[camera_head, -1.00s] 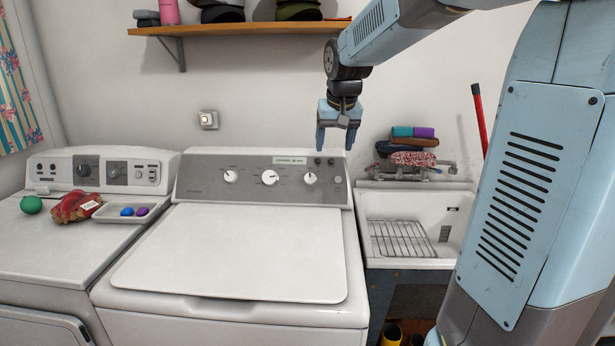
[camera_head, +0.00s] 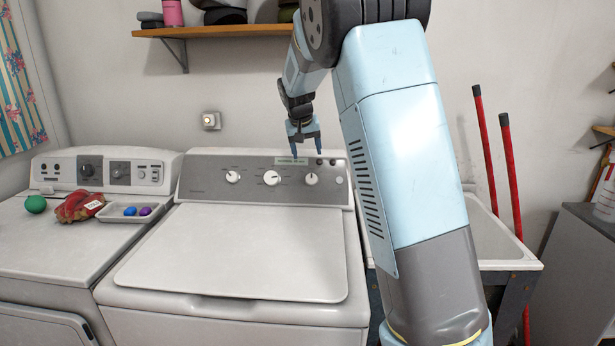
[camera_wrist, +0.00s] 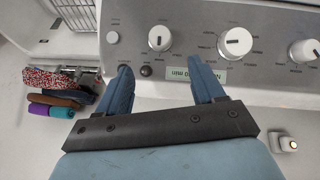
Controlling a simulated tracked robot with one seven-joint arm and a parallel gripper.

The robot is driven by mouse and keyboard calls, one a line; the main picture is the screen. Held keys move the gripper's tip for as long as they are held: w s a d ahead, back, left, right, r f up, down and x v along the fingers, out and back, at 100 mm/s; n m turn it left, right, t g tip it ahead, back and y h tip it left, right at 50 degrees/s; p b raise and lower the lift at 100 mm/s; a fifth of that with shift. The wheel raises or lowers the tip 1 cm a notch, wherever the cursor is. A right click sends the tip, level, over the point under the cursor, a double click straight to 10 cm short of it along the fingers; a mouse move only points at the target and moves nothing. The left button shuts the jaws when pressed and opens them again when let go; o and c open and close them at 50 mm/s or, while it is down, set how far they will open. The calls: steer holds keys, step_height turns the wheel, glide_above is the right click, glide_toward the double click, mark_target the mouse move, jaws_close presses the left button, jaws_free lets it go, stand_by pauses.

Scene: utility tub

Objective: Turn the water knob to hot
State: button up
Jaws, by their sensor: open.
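The washing machine's grey panel (camera_head: 215,180) carries three white round knobs: a left knob (camera_head: 232,176), a middle knob (camera_head: 271,178) and a right knob (camera_head: 311,179). Their printed labels are too small to read, so I cannot tell which is the water knob. My gripper (camera_head: 306,152) is open and empty, pointing down above the panel's right part, over the right knob. In the wrist view, the fingertips (camera_wrist: 159,66) stand apart, with the right knob (camera_wrist: 159,38) beyond the gap between them. The middle knob (camera_wrist: 235,42) and left knob (camera_wrist: 305,50) are to the right, untouched.
A green label (camera_wrist: 182,74) and small dark buttons (camera_wrist: 146,71) lie near the fingers. A shelf (camera_head: 215,31) hangs above. The sink (camera_head: 495,240) is partly hidden by my arm. A dryer (camera_head: 50,235) with small items on it stands at left.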

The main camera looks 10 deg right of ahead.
mark_target(311, 176)
steer(key=x, duration=1.1)
steer(key=shift+w+f, duration=0.1)
steer(key=shift+f, duration=0.3)
steer(key=shift+c, duration=0.3)
steer(key=c, duration=0.9)
steer(key=shift+a, duration=0.35)
steer(key=shift+c, duration=0.5)
steer(key=shift+d, duration=0.15)
